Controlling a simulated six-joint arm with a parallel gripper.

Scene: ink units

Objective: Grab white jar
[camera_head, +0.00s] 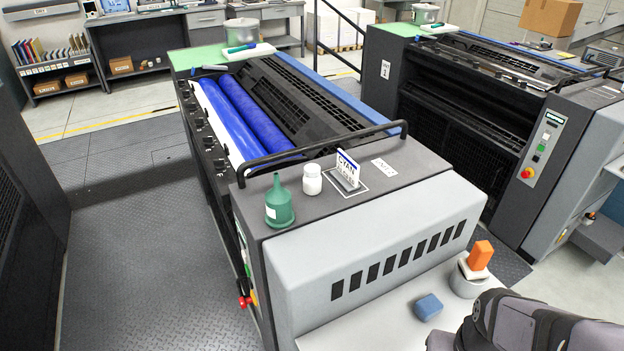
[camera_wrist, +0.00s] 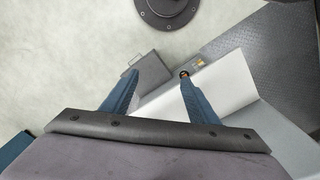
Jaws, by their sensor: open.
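The white jar (camera_head: 312,180) stands upright on the dark top of the near press unit in the head view. It is between a green funnel-topped bottle (camera_head: 279,203) on its left and a white CYAN sign (camera_head: 346,170) on its right. My gripper (camera_wrist: 155,85) shows in the wrist view with its two blue fingers apart and nothing between them. The wrist view looks down at pale floor and a light surface; the jar is not in it. In the head view part of my arm is at the lower right, well away from the jar, and the fingers do not show.
A black rail (camera_head: 320,150) runs behind the jar. A blue block (camera_head: 428,307) and a grey tin (camera_head: 466,282) topped by an orange block (camera_head: 481,255) sit on the lower light shelf (camera_head: 375,325). Blue rollers (camera_head: 243,112) lie beyond the rail.

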